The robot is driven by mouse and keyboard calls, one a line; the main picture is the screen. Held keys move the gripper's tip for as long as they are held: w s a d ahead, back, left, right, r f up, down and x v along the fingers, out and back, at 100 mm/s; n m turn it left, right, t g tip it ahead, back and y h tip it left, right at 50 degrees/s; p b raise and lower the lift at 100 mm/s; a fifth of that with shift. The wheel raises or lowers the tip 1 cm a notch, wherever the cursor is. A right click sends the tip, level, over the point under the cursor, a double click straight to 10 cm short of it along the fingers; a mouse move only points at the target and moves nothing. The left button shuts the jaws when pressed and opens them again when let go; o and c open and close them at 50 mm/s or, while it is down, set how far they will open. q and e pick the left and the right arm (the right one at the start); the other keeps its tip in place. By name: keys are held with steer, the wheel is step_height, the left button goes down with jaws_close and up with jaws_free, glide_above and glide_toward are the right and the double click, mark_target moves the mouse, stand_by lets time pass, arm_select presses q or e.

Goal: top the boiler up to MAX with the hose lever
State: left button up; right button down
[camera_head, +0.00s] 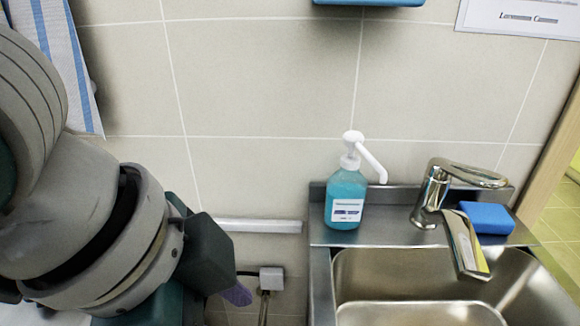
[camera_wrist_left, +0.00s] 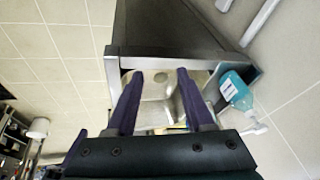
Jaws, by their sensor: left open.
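I do not see a boiler, a MAX mark or a hose lever that I can make out in either view. My left arm comes in from the left in the head view, and its left gripper (camera_head: 238,294) points down and right, left of the sink, with only a purple finger showing. In the left wrist view the left gripper (camera_wrist_left: 160,75) has its two purple fingers well apart and nothing between them. The sink's metal edge shows beyond the fingers. My right gripper is in neither view.
A steel sink (camera_head: 322,285) stands at the right, with a chrome tap (camera_head: 433,190), a blue soap bottle (camera_head: 346,196) and a blue sponge (camera_head: 487,217) along its back. A grey wall box (camera_head: 271,279) is close to the gripper. A striped towel (camera_head: 75,55) hangs at left.

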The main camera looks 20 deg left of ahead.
arm_select(q)
steer(key=w+a+f+m+y+b, duration=0.1)
steer(key=w+a+f+b, duration=0.1)
steer(key=f+b, duration=1)
steer(key=w+a+f+m+y+b, duration=0.1)
steer(key=a+f+b, duration=0.4)
steer(key=f+b, duration=0.7)
steer(key=w+a+f+g+y+b, duration=0.1)
steer(key=w+a+f+b, duration=0.2)
steer(key=f+b, duration=0.9)
step_height(320, 180, down, 5)
steer(key=shift+a+m, duration=0.15)
steer(key=shift+m, duration=0.25)
jaws_close()
